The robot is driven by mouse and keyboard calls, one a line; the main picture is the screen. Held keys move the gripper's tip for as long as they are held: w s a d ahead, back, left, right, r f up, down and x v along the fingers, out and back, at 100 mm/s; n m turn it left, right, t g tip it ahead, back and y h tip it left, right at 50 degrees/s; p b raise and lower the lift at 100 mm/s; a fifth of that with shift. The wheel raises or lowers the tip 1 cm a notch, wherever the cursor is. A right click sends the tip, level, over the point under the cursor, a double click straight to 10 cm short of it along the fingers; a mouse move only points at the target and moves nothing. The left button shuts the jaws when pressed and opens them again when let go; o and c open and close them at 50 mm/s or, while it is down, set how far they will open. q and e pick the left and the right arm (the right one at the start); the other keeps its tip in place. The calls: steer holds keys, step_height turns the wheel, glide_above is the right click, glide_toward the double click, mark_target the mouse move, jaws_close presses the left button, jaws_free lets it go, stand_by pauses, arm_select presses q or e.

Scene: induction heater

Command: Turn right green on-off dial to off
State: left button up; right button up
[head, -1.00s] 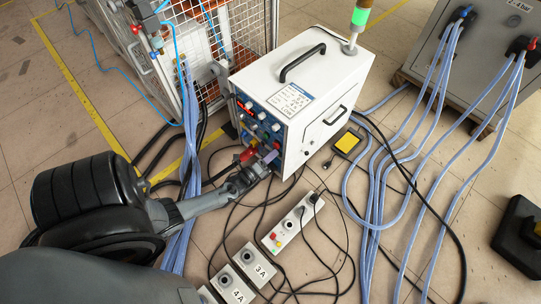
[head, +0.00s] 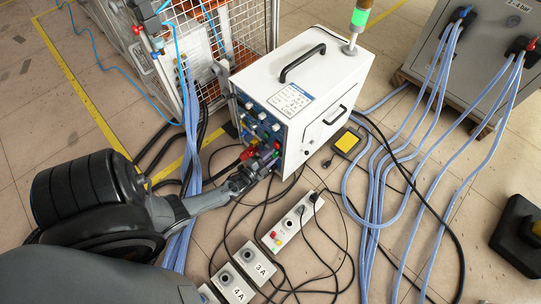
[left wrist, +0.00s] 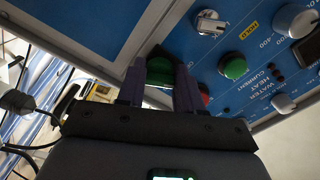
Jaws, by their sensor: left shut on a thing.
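The white induction heater box (head: 312,92) stands on the floor with its blue control panel (head: 248,104) facing my left arm. My left gripper (head: 268,160) is at the panel's lower right corner. In the left wrist view, its purple fingers (left wrist: 160,85) are shut on a green dial (left wrist: 160,68), one finger on each side. The fingers hide part of the dial, and I cannot read its pointer. A second green knob (left wrist: 233,66) sits beside it on the panel, apart from the fingers. My right gripper is not in view.
A white knob (left wrist: 208,24) and a red knob (left wrist: 204,92) are close to the fingers. Black cables and a control strip with buttons (head: 290,222) lie on the floor below. A mesh cage (head: 240,40) stands behind left, and blue hoses run at right.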

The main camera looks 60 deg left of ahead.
arm_select(q)
steer(key=shift+n, duration=1.7)
steer(key=o, duration=1)
steer(key=shift+o, duration=0.2)
steer(key=p+v, duration=0.4)
steer(key=v, duration=0.7)
